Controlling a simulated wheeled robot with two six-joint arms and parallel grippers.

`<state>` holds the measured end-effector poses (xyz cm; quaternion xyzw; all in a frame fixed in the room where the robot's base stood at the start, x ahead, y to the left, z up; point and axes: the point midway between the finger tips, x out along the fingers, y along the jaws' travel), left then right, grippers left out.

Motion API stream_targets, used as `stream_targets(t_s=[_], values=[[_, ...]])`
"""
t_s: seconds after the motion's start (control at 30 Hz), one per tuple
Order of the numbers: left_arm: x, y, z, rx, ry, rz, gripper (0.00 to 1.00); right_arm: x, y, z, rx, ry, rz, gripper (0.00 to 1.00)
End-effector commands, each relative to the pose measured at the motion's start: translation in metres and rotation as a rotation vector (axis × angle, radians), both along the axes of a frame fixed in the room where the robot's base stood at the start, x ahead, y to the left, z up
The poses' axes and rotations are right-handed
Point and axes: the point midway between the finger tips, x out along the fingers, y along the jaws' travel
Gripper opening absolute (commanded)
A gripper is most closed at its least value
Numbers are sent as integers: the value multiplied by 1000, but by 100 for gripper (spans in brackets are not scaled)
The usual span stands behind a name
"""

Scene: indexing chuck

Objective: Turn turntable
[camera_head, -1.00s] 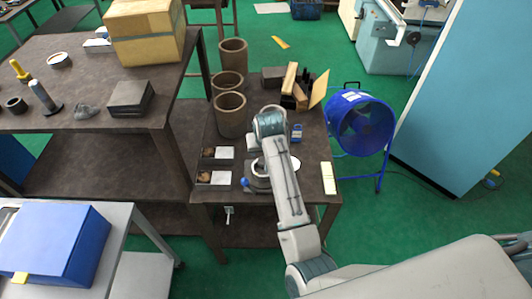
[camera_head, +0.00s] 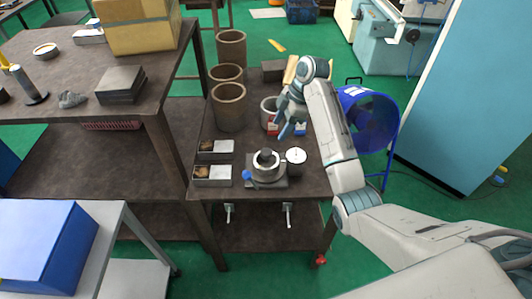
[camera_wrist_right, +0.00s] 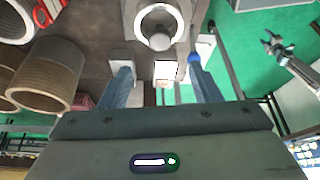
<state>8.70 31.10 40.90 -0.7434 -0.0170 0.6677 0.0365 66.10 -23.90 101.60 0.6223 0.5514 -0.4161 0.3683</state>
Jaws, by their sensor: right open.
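The turntable, a round metal chuck (camera_head: 266,166) on a dark square base, sits near the front of the brown bench. A blue ball knob (camera_head: 247,176) is at its left. The chuck also shows at the top of the right wrist view (camera_wrist_right: 158,22). My right gripper (camera_head: 290,130) is apart from the chuck, above the bench behind and right of it. Its two blue fingers (camera_wrist_right: 162,85) are spread with nothing held between them. A grey two-pronged gripper, apparently my left one (camera_wrist_right: 275,42), is small at the right of the wrist view; its jaw state is unclear.
A silver-topped cylinder (camera_head: 296,160) stands right beside the chuck. Two small trays (camera_head: 213,175) lie left of it. Several brown tubes (camera_head: 229,106) stand behind. A grey cup (camera_head: 269,113) is close to my right gripper. A blue fan (camera_head: 368,120) stands right of the bench.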

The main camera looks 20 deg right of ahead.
Motion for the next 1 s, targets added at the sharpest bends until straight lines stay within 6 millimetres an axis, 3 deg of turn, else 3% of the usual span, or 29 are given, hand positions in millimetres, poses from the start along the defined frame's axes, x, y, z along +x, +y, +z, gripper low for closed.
stream_targets(t_s=[0.4,0.6,0.67,1.0], values=[[-5,0,-52,0,7,1,62,2,19,-52,2,-1,2,57],[-6,0,-69,0,7,1,62,3,32,-81,1,1,0,57],[-6,0,-59,-1,8,1,62,4,36,-82,2,2,0,57],[-6,0,-56,-1,8,1,62,5,41,-99,-1,0,0,57]])
